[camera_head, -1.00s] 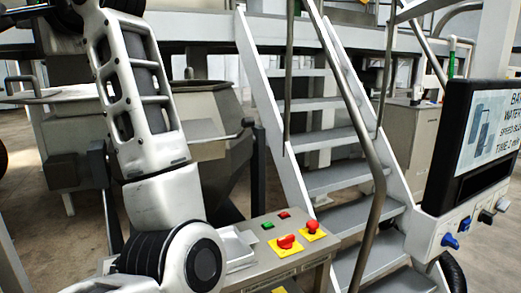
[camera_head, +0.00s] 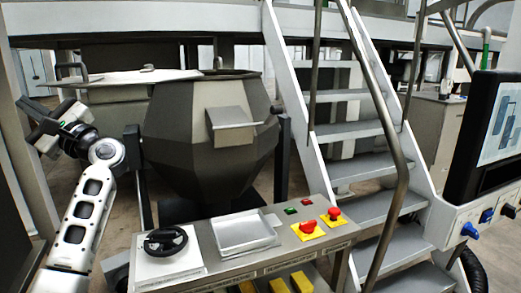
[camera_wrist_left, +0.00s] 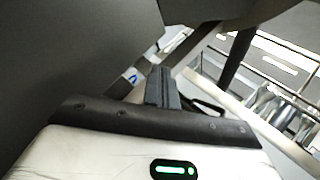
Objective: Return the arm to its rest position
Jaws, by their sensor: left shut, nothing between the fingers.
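My left arm comes in at the left edge of the head view. My left gripper (camera_head: 42,113) is at the far left, beside the dark faceted mixing bowl (camera_head: 205,135) and clear of the control table. In the left wrist view its dark fingers (camera_wrist_left: 161,87) are together with nothing between them. A large dark grey surface fills the upper left of that view. My right gripper is not in view.
The control table holds a black handwheel (camera_head: 165,241), a metal tray (camera_head: 243,232) and red buttons on yellow plates (camera_head: 310,229). Metal stairs (camera_head: 370,170) with a handrail stand right of it, and a screen panel (camera_head: 492,135) at the far right.

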